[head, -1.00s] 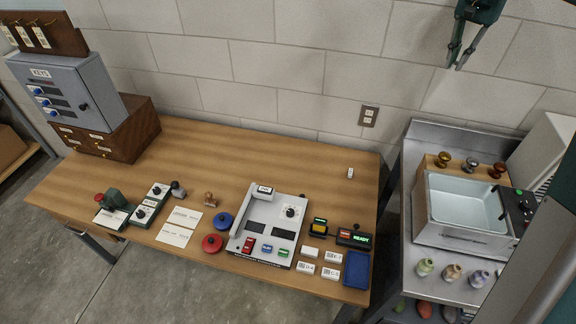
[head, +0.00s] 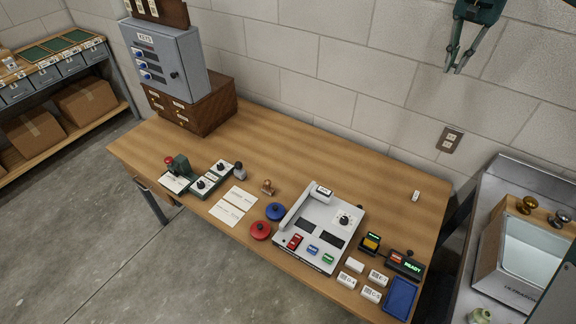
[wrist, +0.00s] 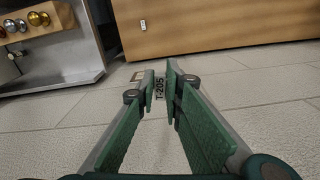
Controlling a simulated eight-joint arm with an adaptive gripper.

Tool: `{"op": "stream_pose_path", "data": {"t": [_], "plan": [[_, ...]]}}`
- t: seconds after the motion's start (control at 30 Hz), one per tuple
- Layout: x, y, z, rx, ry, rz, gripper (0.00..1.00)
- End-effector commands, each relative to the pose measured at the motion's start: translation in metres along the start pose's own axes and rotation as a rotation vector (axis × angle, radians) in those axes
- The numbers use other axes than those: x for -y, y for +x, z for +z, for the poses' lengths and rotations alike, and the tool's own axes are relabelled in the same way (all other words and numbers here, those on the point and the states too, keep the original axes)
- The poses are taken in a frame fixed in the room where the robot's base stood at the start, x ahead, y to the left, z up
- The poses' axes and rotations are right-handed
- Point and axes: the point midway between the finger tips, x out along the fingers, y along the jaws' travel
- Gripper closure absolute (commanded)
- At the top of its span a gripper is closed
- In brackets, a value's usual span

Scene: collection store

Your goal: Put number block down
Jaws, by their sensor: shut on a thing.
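In the head view my gripper (head: 454,70) hangs high at the upper right, in front of the block wall. The held block is too small to make out there. The wooden table (head: 330,160) lies below and apart from the gripper.
A small white piece (head: 416,196) lies at the table's right end. A grey console (head: 325,215), white labelled blocks (head: 372,292) and a blue tray (head: 400,298) stand along the front. A grey key cabinet (head: 165,70) is at back left. The table's back middle is clear.

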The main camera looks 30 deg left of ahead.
Motion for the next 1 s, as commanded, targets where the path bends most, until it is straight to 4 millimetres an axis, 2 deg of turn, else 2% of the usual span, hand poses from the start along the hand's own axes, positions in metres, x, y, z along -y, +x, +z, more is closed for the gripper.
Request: {"op": "stream_pose_path", "data": {"t": [0.03,0.2,0.6,0.87,1.0], "plan": [[0.017,0.001,0.007,0.000,-0.023,0.000,0.98],[0.060,0.001,0.028,0.000,-0.084,0.000,0.98],[0.124,0.000,0.064,0.000,-0.174,0.000,0.98],[0.122,0.040,0.063,0.000,-0.171,0.000,0.98],[0.122,0.068,0.063,0.000,-0.171,0.000,0.98]]}}
